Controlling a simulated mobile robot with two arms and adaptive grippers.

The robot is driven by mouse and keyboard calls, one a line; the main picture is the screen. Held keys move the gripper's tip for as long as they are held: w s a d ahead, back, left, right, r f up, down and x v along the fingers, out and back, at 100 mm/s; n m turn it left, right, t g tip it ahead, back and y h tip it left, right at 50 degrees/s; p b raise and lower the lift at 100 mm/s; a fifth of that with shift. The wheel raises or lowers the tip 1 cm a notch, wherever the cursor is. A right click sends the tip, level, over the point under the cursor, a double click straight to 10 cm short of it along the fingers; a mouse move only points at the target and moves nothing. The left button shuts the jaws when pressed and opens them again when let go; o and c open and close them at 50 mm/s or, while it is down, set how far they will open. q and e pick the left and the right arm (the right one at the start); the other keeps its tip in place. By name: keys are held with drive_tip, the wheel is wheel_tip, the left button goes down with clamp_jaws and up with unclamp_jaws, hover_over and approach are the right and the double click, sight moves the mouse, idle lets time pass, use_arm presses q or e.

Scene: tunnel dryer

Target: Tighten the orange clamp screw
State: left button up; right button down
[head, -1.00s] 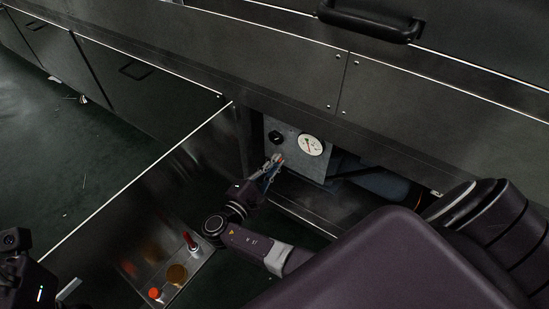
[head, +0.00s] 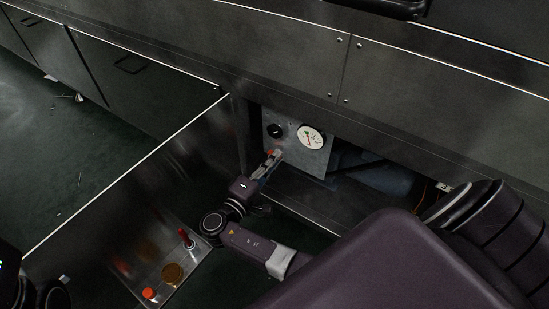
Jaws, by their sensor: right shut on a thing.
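My right gripper (head: 270,157) reaches into the recess under the dark metal cabinet, in front of a grey panel (head: 311,160). Its jaws are shut on a small orange piece, the orange clamp screw (head: 271,152), at the lower left of the panel. The fingers hide most of the screw, so its thread and the clamp behind it cannot be made out. Dark parts of my left arm show at the bottom left corner, where the left gripper's jaws cannot be made out.
A round white gauge (head: 312,136) and a black knob (head: 275,131) sit on the panel close above the gripper. A metal plate (head: 195,262) at lower left bears a red-handled lever (head: 185,237), an orange-red button (head: 148,293) and a brown round piece (head: 172,274). Green floor lies left.

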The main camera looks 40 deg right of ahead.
drive_tip(key=shift+s, duration=0.1)
drive_tip(key=c, duration=2.1)
unclamp_jaws()
drive_tip(key=v, duration=0.7)
drive_tip(key=shift+a, duration=0.25)
